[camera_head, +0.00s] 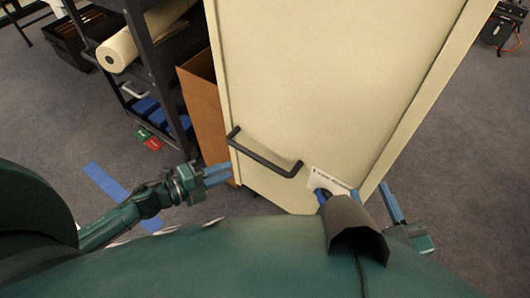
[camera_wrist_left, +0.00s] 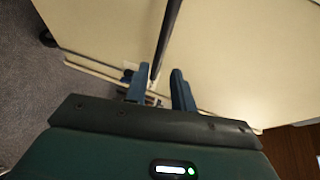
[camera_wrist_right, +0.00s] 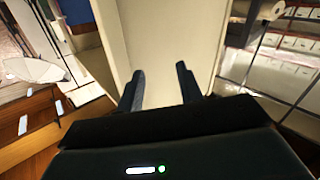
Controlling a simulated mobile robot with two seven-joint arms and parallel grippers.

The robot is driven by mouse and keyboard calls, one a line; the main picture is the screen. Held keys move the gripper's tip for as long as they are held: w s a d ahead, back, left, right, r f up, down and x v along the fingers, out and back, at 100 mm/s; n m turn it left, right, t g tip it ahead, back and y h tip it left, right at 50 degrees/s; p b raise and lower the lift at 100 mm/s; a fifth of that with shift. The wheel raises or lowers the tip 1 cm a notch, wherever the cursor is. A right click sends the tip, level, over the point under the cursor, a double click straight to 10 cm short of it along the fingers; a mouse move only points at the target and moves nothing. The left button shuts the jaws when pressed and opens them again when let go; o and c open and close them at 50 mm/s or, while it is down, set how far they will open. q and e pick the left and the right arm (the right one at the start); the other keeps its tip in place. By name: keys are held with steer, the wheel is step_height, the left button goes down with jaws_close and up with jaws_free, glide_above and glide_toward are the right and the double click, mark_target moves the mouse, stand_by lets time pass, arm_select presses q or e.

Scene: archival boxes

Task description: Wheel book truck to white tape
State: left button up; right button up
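A tall cream cart (camera_head: 330,80), apparently the book truck, stands close in front of me. Its black bar handle (camera_head: 262,156) is on the near panel. My left gripper (camera_head: 222,175) is at the panel's lower left, below the handle's left end. In the left wrist view the left gripper (camera_wrist_left: 160,82) has its fingers apart, with the dark handle bar (camera_wrist_left: 168,35) between them in the picture; I cannot tell whether they touch. My right gripper (camera_head: 392,203) is at the panel's lower right edge. Its fingers (camera_wrist_right: 160,85) are apart, facing a cream panel (camera_wrist_right: 165,45). No white tape shows on the floor.
A dark shelf unit (camera_head: 150,60) with a paper roll (camera_head: 118,50) and a brown board (camera_head: 203,115) stand left of the cart. Blue tape (camera_head: 105,182) lies on the grey carpet. Carpet right of the cart (camera_head: 460,150) is clear; a black object (camera_head: 500,30) stands far right.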

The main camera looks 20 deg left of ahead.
mark_target(260, 158)
arm_select(q)
steer(key=b+x, duration=0.2)
steer(key=x, duration=0.9)
steer(key=shift+w+d+f, duration=0.1)
steer(key=shift+w+d, duration=0.05)
steer(key=shift+d, duration=0.05)
steer(key=shift+w+d+f, duration=0.1)
steer(key=shift+w+d, duration=0.4)
arm_select(e)
steer(key=shift+s+a+r+n+t+y, duration=0.1)
steer(key=shift+s+a+n+t+y, duration=0.2)
steer(key=shift+a+n+t+y, duration=0.4)
arm_select(q)
steer(key=shift+c, duration=0.3)
arm_select(e)
steer(key=shift+d, duration=0.15)
arm_select(q)
jaws_close()
